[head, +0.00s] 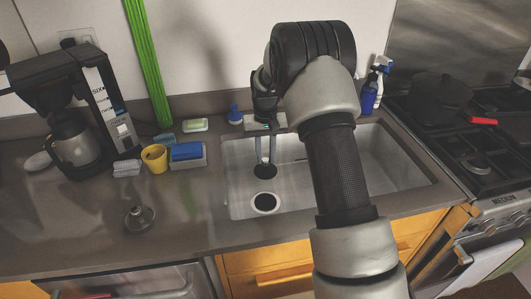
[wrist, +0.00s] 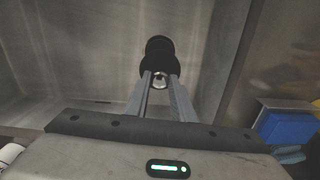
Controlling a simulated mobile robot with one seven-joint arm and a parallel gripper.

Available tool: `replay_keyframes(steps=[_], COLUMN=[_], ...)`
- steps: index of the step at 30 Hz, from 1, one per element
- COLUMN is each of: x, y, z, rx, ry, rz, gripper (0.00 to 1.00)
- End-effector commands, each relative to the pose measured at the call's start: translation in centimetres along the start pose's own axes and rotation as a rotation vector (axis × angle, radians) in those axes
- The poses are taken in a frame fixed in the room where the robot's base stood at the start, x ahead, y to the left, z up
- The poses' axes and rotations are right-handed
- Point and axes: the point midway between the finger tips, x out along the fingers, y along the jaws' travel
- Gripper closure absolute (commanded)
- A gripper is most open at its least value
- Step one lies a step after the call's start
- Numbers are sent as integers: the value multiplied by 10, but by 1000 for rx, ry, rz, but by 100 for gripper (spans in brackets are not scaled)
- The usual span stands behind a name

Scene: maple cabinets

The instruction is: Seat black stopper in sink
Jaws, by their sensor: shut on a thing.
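The black stopper (head: 265,171) hangs from my gripper (head: 265,158) inside the sink, below the counter's level. My gripper is shut on the stopper's small silver knob, which shows between the fingertips in the wrist view (wrist: 160,80). The stopper's dark body (wrist: 155,66) is beyond the tips there. The sink (head: 232,178) is a grey metal basin. Its round drain (head: 265,203), a dark hole with a pale ring, is open and shows just below the stopper in the head view. The stopper and drain appear apart; the exact height between them is unclear.
A yellow cup (head: 155,158), a blue sponge (head: 186,151) and a coffee maker (head: 72,110) stand left of the sink. A round metal lid-like object (head: 139,218) lies on the front counter. A spray bottle (head: 373,88) and stove (head: 470,150) are right. My arm covers part of the basin.

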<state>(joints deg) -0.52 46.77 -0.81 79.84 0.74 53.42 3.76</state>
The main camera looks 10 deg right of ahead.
Motion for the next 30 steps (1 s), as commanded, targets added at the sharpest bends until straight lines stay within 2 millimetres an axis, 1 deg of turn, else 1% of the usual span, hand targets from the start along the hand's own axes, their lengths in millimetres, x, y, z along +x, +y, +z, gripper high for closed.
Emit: replay_keyframes(steps=[1,30], x=[7,84], y=[0,0], z=[0,0], rx=[0,0], ry=[-1,0], rz=[0,0], gripper=[100,100])
